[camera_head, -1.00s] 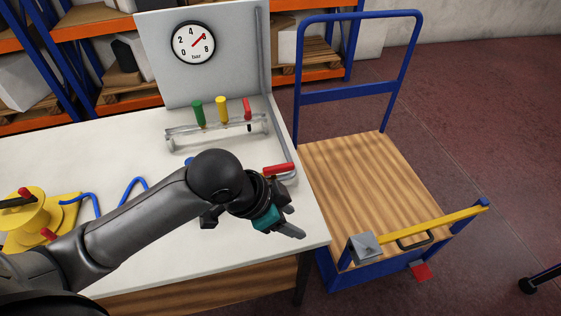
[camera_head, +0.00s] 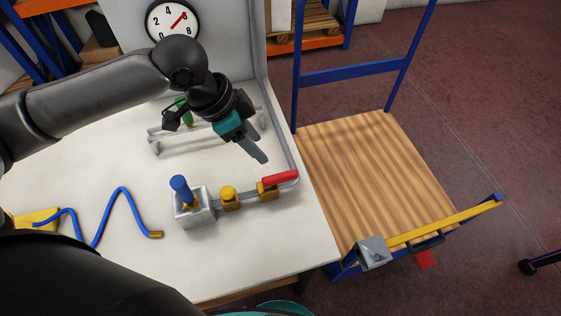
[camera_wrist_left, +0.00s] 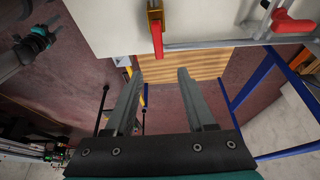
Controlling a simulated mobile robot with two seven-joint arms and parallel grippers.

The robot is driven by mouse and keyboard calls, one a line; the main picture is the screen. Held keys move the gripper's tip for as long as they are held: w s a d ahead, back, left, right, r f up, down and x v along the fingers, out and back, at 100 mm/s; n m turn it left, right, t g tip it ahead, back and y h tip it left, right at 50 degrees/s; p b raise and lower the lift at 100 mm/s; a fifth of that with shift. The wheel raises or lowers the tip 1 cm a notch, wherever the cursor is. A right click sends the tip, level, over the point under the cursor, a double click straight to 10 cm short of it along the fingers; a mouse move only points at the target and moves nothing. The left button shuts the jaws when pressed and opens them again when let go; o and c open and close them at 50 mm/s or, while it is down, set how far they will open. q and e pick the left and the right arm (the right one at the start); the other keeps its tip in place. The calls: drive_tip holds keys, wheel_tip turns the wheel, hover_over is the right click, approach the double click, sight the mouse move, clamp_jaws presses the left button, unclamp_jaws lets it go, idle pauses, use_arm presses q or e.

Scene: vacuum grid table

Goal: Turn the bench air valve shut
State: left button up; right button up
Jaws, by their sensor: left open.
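The bench air valve has a brass body (camera_head: 267,191) and a red lever handle (camera_head: 281,178). The lever lies roughly along the grey pipe at the table's right edge. In the left wrist view the red lever (camera_wrist_left: 157,40) shows at the top middle, beyond the fingertips. My left gripper (camera_head: 257,152) is open and empty, above and behind the lever in the head view, apart from it. Its two fingers are spread in the left wrist view (camera_wrist_left: 159,74). The round gauge (camera_head: 172,21) on the panel has a red needle pointing up right. My right gripper (camera_wrist_left: 38,38) shows small, its jaws unclear.
A tool rack (camera_head: 156,144) is partly behind my left gripper. A blue hose (camera_head: 122,192) lies left. A wooden-decked cart (camera_head: 370,170) stands right of the table.

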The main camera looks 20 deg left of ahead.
sight(284, 174)
use_arm(q)
drive_tip(key=b+x, duration=0.2)
drive_tip(key=x, duration=1.2)
drive_tip(key=shift+s+d, duration=0.1)
drive_tip(key=shift+r, duration=0.1)
use_arm(e)
drive_tip(key=shift+s+d+f, duration=0.2)
drive_tip(key=shift+s+f, duration=0.05)
drive_tip(key=shift+f, duration=0.3)
drive_tip(key=shift+s+d+f, duration=0.2)
drive_tip(key=shift+f, duration=0.35)
use_arm(q)
drive_tip(key=shift+c, duration=1.4)
drive_tip(key=c, duration=0.6)
use_arm(e)
drive_tip(key=shift+a, duration=0.15)
drive_tip(key=shift+s, duration=0.15)
